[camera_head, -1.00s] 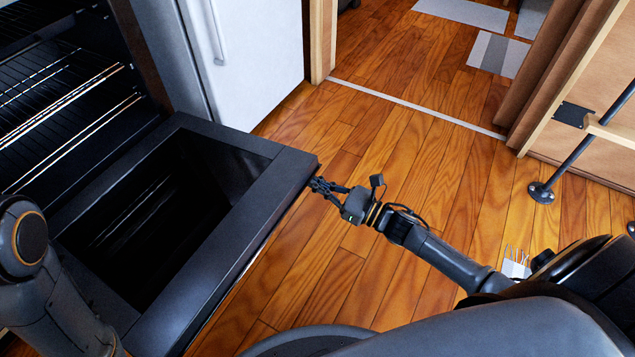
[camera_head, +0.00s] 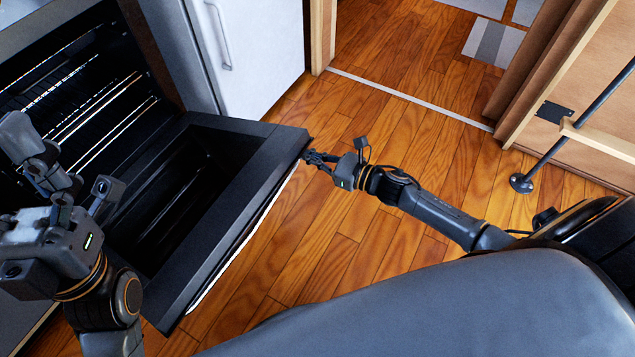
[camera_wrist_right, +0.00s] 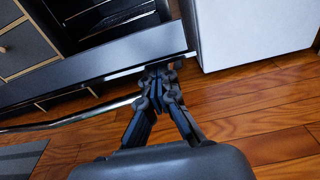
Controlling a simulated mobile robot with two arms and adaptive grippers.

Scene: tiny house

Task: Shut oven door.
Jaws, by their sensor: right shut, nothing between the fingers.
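The oven door (camera_head: 250,165) is a dark framed panel with a dark recessed middle. It is lowered open, tilted out from the oven (camera_head: 70,80), whose racks show. My right gripper (camera_head: 308,157) is shut and empty at the door's outer right corner, close against or touching its edge. In the right wrist view my closed fingers (camera_wrist_right: 160,75) meet at the door's lower edge, beside the end of the long metal handle (camera_wrist_right: 70,120). My left gripper (camera_head: 35,150) is over the door's left side in the head view. Its fingers overlap, so its opening is unclear.
A white fridge (camera_head: 250,50) stands right beside the oven. Wooden floor (camera_head: 400,130) is clear in front of the door. A wooden frame with a dark rail (camera_head: 570,130) stands at the right.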

